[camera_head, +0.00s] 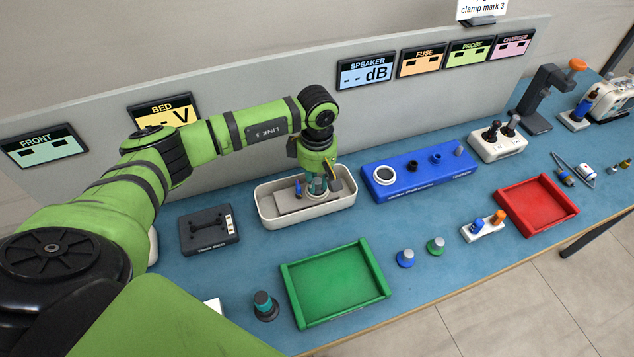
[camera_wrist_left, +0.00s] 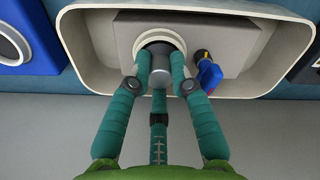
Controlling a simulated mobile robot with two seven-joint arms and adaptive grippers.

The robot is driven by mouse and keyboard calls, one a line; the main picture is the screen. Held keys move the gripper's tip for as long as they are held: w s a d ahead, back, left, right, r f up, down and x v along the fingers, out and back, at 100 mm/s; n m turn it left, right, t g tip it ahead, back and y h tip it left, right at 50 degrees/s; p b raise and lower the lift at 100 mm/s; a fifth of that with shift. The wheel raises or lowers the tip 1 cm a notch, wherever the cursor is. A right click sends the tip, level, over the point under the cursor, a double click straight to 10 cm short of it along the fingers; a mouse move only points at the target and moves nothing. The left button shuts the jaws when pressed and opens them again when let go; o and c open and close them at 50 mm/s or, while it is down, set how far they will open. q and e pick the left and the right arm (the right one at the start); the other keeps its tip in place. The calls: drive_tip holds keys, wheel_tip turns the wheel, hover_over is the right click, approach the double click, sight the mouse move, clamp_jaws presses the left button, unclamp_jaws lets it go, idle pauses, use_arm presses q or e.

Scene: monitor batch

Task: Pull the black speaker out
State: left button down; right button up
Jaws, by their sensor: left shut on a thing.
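My left gripper (camera_head: 317,187) is inside the cream tray (camera_head: 270,207). Its teal fingers are closed around a small grey round piece (camera_wrist_left: 161,52), which sits in a white ring (camera_wrist_left: 148,40) on a grey block (camera_wrist_left: 225,30); the tray also shows in the left wrist view (camera_wrist_left: 85,55). The fingers hide most of the piece, so I cannot tell whether it is the black speaker or how deep it sits. A blue piece with a dark tip (camera_wrist_left: 208,74) stands beside the fingers on the block. My right gripper is not in view.
A blue rack (camera_head: 405,187) is right of the tray, and a dark device (camera_head: 205,235) is left. An empty green tray (camera_head: 335,283) lies in front, between a dark teal-banded knob (camera_head: 265,306) and a blue knob (camera_head: 405,258). A red tray (camera_head: 537,205) is farther right.

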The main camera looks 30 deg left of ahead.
use_arm(q)
drive_tip(key=shift+r, duration=0.2)
drive_tip(key=shift+r, duration=0.2)
drive_tip(key=shift+r+p, duration=1.15)
drive_tip(key=shift+r, duration=0.7)
